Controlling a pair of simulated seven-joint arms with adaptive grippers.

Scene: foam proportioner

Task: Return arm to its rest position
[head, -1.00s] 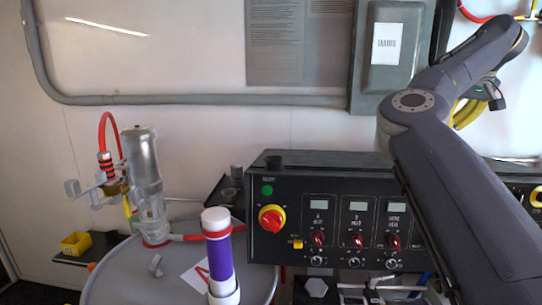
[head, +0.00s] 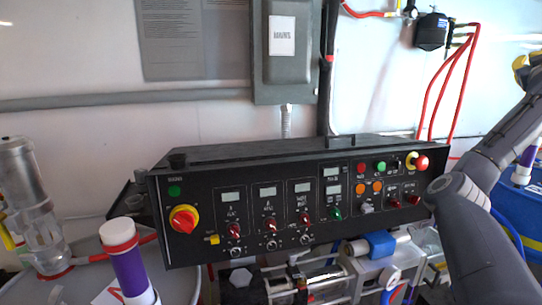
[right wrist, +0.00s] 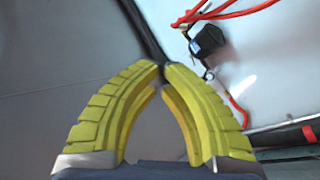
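My right arm comes in from the lower right and stands to the right of the control panel (head: 300,205), clear of its front. Its gripper (head: 527,66) shows only in part, as a bit of yellow at the right edge of the head view. In the right wrist view the two yellow fingers of the right gripper (right wrist: 164,70) lean together and their tips meet, with nothing held between them. The wall and hoses lie beyond the fingertips. My left gripper is in neither view.
A purple-banded cylinder (head: 130,262) and a metal canister (head: 25,195) stand at the left. A grey box (head: 284,50) is on the wall. Red hoses (head: 450,95) hang near a black regulator (head: 431,31) at upper right. A blue drum (head: 520,205) stands behind my right arm.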

